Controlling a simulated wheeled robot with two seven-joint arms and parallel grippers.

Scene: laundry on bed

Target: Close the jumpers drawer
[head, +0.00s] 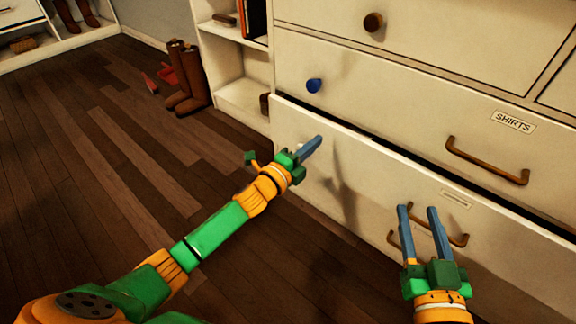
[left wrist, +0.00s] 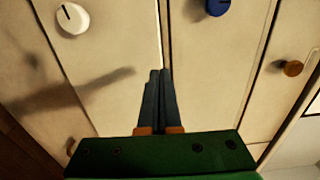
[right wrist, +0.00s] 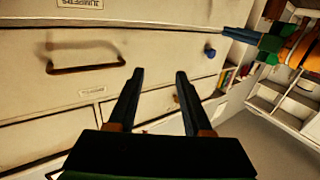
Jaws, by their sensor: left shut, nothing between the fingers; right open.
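The jumpers drawer (head: 350,170) is the low white drawer in the head view. It stands slightly open, with a dark gap along its top edge. Its brown handle (head: 465,240) is partly hidden behind my right gripper (head: 418,208), which is open and empty. My left gripper (head: 318,139) is shut and empty, in front of the drawer's left part near its top edge. I cannot tell whether either gripper touches the front. The white knob (left wrist: 72,18) shows in the left wrist view. The jumpers label (right wrist: 80,3) shows at the top of the right wrist view.
The shirts drawer (head: 420,100) above has a brown handle (head: 488,168) and a blue knob (head: 314,86). A white shelf unit (head: 235,62) stands left of the dresser, with brown boots (head: 188,80) on the floor beside it.

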